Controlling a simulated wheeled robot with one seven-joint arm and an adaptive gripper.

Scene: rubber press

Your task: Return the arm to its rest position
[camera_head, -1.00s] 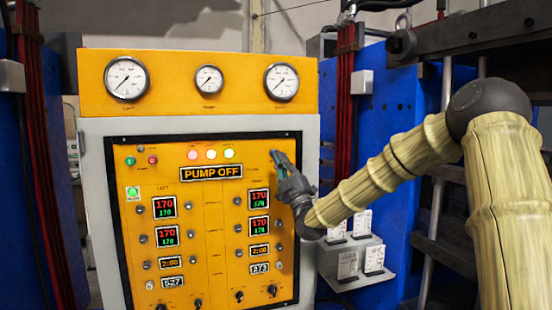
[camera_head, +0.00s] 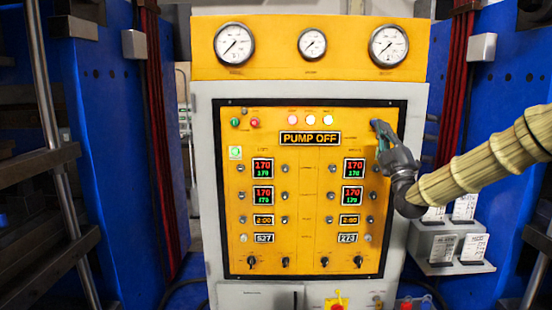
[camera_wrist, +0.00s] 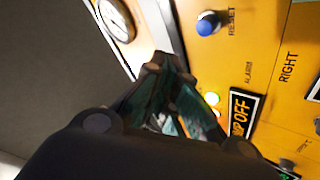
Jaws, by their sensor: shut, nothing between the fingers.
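My gripper (camera_head: 376,126) is at the upper right of the yellow control panel (camera_head: 310,175) in the head view, at the end of my arm, which reaches in from the right. In the wrist view my gripper (camera_wrist: 160,75) has its fingers together, with nothing between them. The blue RESET button (camera_wrist: 208,23) is beside the fingertips in the wrist view, with a visible gap. In the head view the button is hidden or cannot be told apart from the fingertips. Whether the gripper touches the panel cannot be told.
The "PUMP OFF" display (camera_head: 310,138) is left of my gripper. Dial gauges (camera_head: 388,46) line the top of the cabinet. A shelf with white cards (camera_head: 460,247) stands below my arm at the right. Blue press frames (camera_head: 100,130) flank the cabinet.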

